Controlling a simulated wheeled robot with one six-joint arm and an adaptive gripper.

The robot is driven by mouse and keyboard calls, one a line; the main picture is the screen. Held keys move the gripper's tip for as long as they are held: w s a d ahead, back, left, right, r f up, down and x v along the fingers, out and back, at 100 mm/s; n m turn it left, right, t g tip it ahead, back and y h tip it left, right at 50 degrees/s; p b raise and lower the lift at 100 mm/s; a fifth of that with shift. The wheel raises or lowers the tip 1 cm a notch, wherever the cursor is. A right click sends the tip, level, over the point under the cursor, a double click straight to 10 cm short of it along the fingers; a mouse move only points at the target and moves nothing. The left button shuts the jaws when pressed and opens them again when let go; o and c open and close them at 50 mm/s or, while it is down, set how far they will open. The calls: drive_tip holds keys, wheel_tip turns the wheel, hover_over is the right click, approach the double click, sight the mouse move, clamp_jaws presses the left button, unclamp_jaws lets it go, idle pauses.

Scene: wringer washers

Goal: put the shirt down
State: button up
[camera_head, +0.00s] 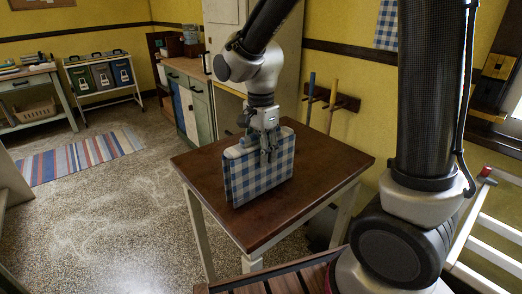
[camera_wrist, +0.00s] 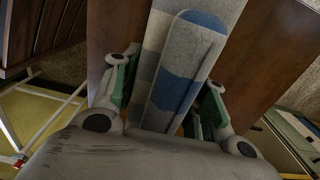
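The shirt (camera_head: 260,172) is a folded blue-and-white checked bundle, standing upright on its edge over the brown table top (camera_head: 322,160). Its lower edge appears to be at the table surface, but I cannot tell whether it presses on it. My gripper (camera_head: 267,148) points down at the shirt's top edge, with one finger in front of its checked face. In the wrist view the shirt (camera_wrist: 178,75) runs between the two fingers of my gripper (camera_wrist: 170,85), which sit close on both sides. The gripper looks shut on it; the finger contact is partly hidden.
The table top is bare around the shirt, with room at its right and front. A wall rack with wooden handles (camera_head: 331,105) is behind the table. A cabinet (camera_head: 188,95) stands at the back left. A striped rug (camera_head: 82,157) lies on the floor.

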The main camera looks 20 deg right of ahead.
drive_tip(key=shift+o, duration=1.3)
drive_tip(key=shift+r, duration=0.1)
wheel_tip(320, 180, up, 12)
drive_tip(key=shift+r, duration=0.1)
drive_tip(key=s+d+r+n+t, duration=0.1)
drive_tip(key=s+d+n+t, duration=0.3)
drive_tip(key=s+d+n, duration=0.9)
drive_tip(key=s+d, duration=0.3)
drive_tip(key=d, duration=0.2)
drive_tip(key=shift+s+n, duration=0.3)
drive_tip(key=shift+s, duration=0.05)
drive_tip(key=shift+d, duration=0.1)
